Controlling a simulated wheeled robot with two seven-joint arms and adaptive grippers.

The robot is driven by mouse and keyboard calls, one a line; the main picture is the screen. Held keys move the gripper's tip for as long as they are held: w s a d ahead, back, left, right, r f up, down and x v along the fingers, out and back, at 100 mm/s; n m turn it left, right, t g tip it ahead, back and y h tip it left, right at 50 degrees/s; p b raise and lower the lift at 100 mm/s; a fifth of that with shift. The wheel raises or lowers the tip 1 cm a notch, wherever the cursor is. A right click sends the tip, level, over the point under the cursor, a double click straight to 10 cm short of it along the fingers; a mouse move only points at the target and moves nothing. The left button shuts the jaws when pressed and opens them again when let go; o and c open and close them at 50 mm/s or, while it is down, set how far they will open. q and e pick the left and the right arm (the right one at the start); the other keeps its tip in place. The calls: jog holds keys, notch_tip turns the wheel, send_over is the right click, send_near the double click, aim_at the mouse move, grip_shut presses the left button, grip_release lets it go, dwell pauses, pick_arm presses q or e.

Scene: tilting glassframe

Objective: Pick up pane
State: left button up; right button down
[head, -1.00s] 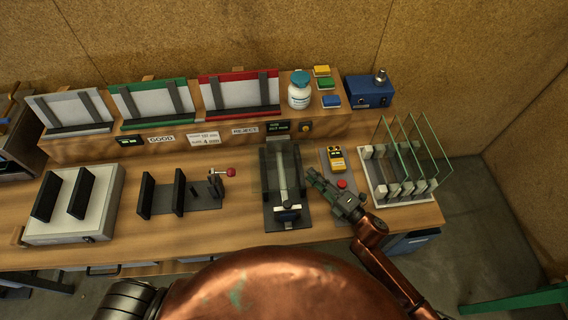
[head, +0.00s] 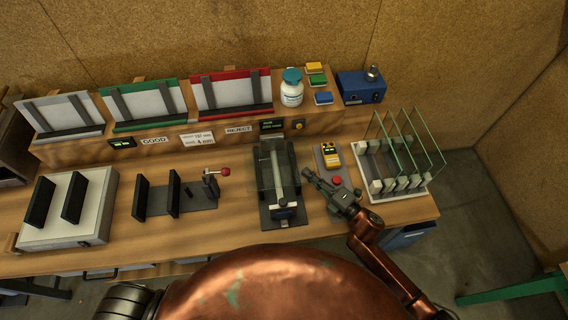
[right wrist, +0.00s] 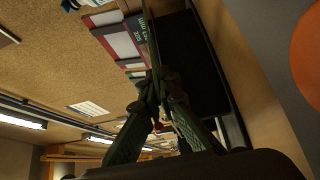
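A clear glass pane (head: 264,176) stands in the dark tilting fixture (head: 283,213) at the middle of the bench. My right gripper (head: 309,175) is at the pane's right edge, reaching in from the right. In the right wrist view the pane shows edge-on as a thin greenish strip (right wrist: 152,45). The fingertips of my right gripper (right wrist: 155,92) come together on that strip and look shut on it. The pane's lower part is hard to make out. Several more glass panes (head: 421,143) stand upright in a white slotted rack (head: 405,194) at the right. My left gripper is out of view.
A yellow device (head: 330,153) and a red button (head: 337,181) sit right of the fixture, close to my right gripper. A clamp stand with a red knob (head: 224,172) is to its left. A raised shelf with white, green and red-framed racks (head: 232,92) runs behind.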

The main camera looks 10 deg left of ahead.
jog(key=shift+r, duration=0.15)
jog(key=shift+r, duration=0.3)
jog(key=r, duration=0.3)
jog(key=shift+s+r+p, duration=0.2)
jog(key=shift+s+p, duration=0.15)
jog(key=s+r+p, duration=0.1)
jog(key=s+r, duration=0.8)
jog(key=s, duration=0.4)
jog(key=shift+s+p, duration=0.15)
jog(key=shift+p, duration=0.15)
